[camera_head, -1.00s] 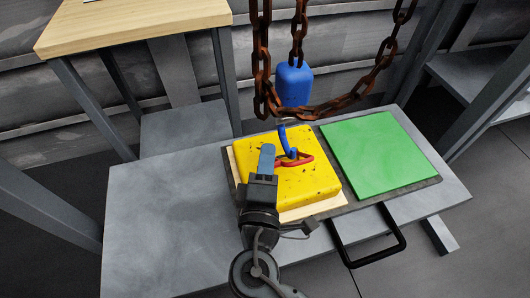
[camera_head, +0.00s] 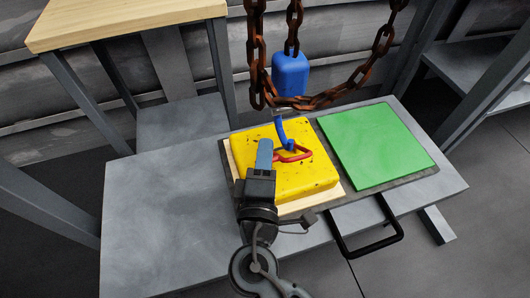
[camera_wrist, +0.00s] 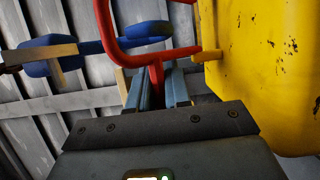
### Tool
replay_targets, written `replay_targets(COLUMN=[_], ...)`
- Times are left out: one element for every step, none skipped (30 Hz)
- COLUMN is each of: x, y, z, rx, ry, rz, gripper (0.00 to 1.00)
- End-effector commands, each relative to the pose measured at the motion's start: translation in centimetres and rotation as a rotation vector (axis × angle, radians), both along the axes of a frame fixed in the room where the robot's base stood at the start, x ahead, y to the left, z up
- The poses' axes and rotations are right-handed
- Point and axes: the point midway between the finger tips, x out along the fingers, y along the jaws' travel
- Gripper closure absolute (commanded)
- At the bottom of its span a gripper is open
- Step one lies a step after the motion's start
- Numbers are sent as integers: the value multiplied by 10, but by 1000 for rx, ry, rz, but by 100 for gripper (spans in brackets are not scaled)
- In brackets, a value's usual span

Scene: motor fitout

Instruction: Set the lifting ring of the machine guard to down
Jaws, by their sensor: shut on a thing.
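The machine guard (camera_head: 310,180) is a yellow, worn block lying on a pale board on the bench. Its red lifting ring (camera_head: 300,154) stands out from the guard's top. In the wrist view the ring (camera_wrist: 157,76) runs down between my two blue fingers, and the guard (camera_wrist: 265,75) is at the right. My gripper (camera_head: 265,147) is shut on the ring, above the guard's left part. A blue hook (camera_head: 281,129) hangs at the ring. In the wrist view the hook (camera_wrist: 110,42) appears to pass through or behind the ring; I cannot tell which.
A rusty chain (camera_head: 340,95) with a blue hoist block (camera_head: 291,75) hangs just behind the guard. A green plate (camera_head: 375,145) lies to the right, with a black handle (camera_head: 375,245) in front. The grey bench (camera_head: 150,220) is clear at left. A wood-topped table (camera_head: 120,22) stands behind.

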Motion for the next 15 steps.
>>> replay_targets(x=[0, 0, 0, 0, 0, 0, 0, 0, 0, 0, 0, 0, 0, 0, 0], y=[1, 1, 1, 1, 1, 1, 1, 1, 1, 1, 1, 1, 1, 1, 1], z=[4, 4, 4, 4, 4, 4, 4, 4, 4, 4, 4, 4, 4, 4, 4], rx=[1, 1, 1, 1, 1, 1, 1, 1, 1, 1, 1, 1, 1, 1, 1], ry=[-6, -6, -6, -6, -6, -6, -6, -6, -6, -6, -6, -6, -6, -6, -6], rz=[0, 0, 0, 0, 0, 0, 0, 0, 0, 0, 0, 0, 0, 0, 0], gripper=[100, 100, 100, 100, 100, 100, 100, 100, 100, 100, 100, 100, 100, 81, 77])
